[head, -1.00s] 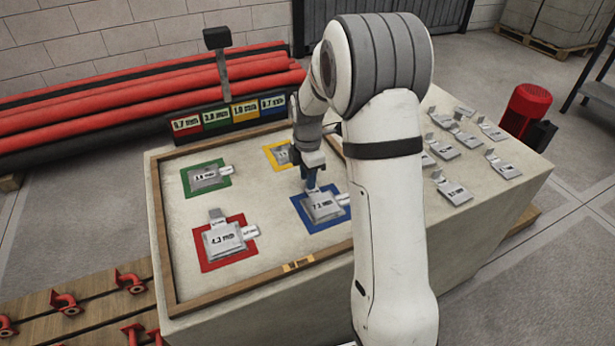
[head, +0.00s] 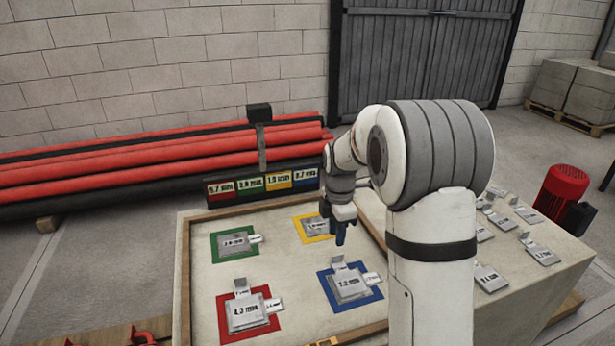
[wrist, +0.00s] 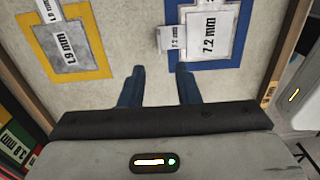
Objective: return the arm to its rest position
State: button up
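My gripper (head: 341,238) hangs fingers-down above the framed board, just behind the blue square. In the wrist view my gripper (wrist: 160,80) has its two blue fingers apart with nothing between them. The plate marked 7.2 mm (head: 350,287) lies on the blue square (head: 335,304), clear of the fingers. It also shows in the wrist view (wrist: 208,22). A plate lies on the yellow square, marked 1.9 mm in the wrist view (wrist: 66,47). A plate marked 4.3 mm (head: 245,313) lies on the red square, and another plate (head: 235,241) lies on the green square.
A wooden frame (head: 184,290) edges the board. Four-coloured signs (head: 262,183) stand along its back, below a dark box on a post (head: 259,113). Red pipes (head: 160,165) lie behind. Several loose plates (head: 491,278) and a red motor (head: 561,190) are at the right.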

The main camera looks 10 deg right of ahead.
jog(key=s+r+m+t+p, duration=0.1)
jog(key=s+r+m+p, duration=0.4)
jog(key=s+r+m, duration=0.4)
jog(key=s+r+m+t+p, duration=0.1)
jog(key=s+r+m+p, duration=0.5)
jog(key=s, duration=1.1)
notch_tip(320, 180, up, 4)
jog(key=a+m, duration=0.1)
jog(key=m, duration=0.4)
jog(key=shift+s+f+t, duration=0.2)
jog(key=shift+s+t, duration=0.1)
jog(key=shift+s, duration=0.05)
